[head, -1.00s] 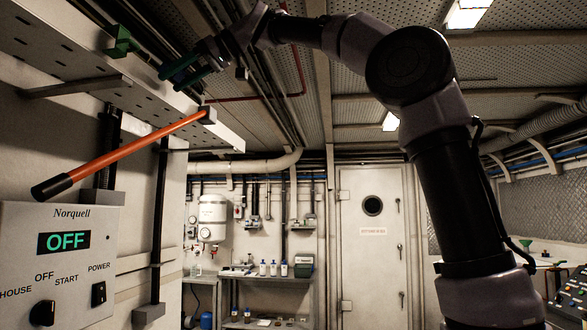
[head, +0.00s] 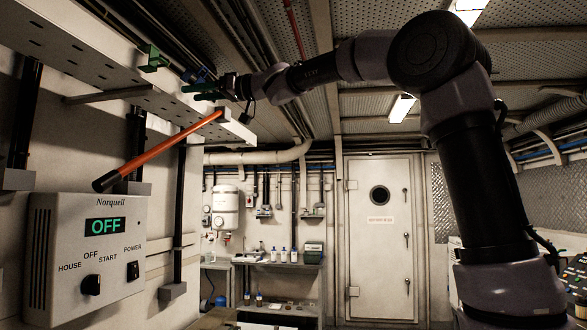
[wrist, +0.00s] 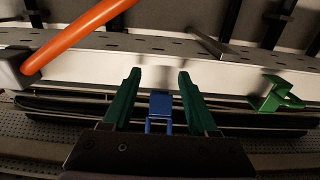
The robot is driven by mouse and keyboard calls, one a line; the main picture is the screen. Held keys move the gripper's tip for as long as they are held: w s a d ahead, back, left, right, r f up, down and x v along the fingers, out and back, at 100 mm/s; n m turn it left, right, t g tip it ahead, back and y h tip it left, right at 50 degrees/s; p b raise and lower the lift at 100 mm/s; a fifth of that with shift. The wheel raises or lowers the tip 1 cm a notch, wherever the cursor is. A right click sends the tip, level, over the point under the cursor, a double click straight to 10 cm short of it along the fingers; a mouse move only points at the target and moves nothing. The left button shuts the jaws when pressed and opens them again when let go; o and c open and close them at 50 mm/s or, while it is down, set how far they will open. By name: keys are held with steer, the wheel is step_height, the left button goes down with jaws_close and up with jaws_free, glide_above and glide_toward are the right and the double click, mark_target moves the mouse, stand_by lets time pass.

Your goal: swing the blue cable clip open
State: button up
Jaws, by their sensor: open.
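The blue cable clip (wrist: 160,108) shows in the wrist view, below the pale edge of the perforated tray and in front of dark cables. My gripper (wrist: 158,76) is open, with one green finger on each side of the clip. Nothing is held, and I cannot tell whether the fingers touch the clip. The clip's lower part is hidden behind the gripper's body. In the head view my gripper (head: 197,92) is up at the tray's edge; the clip is hard to make out there.
A green clip (wrist: 275,95) sits on the tray edge, right of my gripper. An orange bar with a black grip (head: 160,150) juts out below the tray (head: 75,55). A grey Norquell control box (head: 90,250) reading OFF is on the wall. Open room lies ahead towards a white door (head: 380,240).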

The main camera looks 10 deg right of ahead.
steer(key=v, duration=0.9)
steer(key=s+d+f+m+t+h, duration=0.1)
steer(key=s+d+f+m+h, duration=0.2)
steer(key=d+f, duration=0.5)
steer(key=s+d+f+m+t+h, duration=0.1)
steer(key=s+d+f+m+h, duration=0.3)
steer(key=d+f+m, duration=0.3)
step_height(320, 180, down, 6)
steer(key=shift+d+r+h, duration=0.15)
steer(key=shift+d+h, duration=0.25)
steer(key=shift+h, duration=0.3)
steer(key=shift+a, duration=0.1)
steer(key=c, duration=0.5)
steer(key=shift+a+r+y, duration=0.3)
steer(key=shift+a, duration=0.1)
jaws_close()
steer(key=w+a+r+m+y, duration=0.2)
steer(key=a+r+m+y, duration=0.15)
steer(key=r+y, duration=0.45)
steer(key=w+a+r+m+y, duration=0.2)
steer(key=a+r+m+y, duration=0.15)
steer(key=r, duration=0.75)
steer(key=r+x, duration=0.1)
steer(key=x, duration=1.2)
steer(key=shift+r+m+g+y, duration=0.35)
steer(key=shift+m+g+y, duration=0.05)
steer(key=shift+y, duration=0.05)
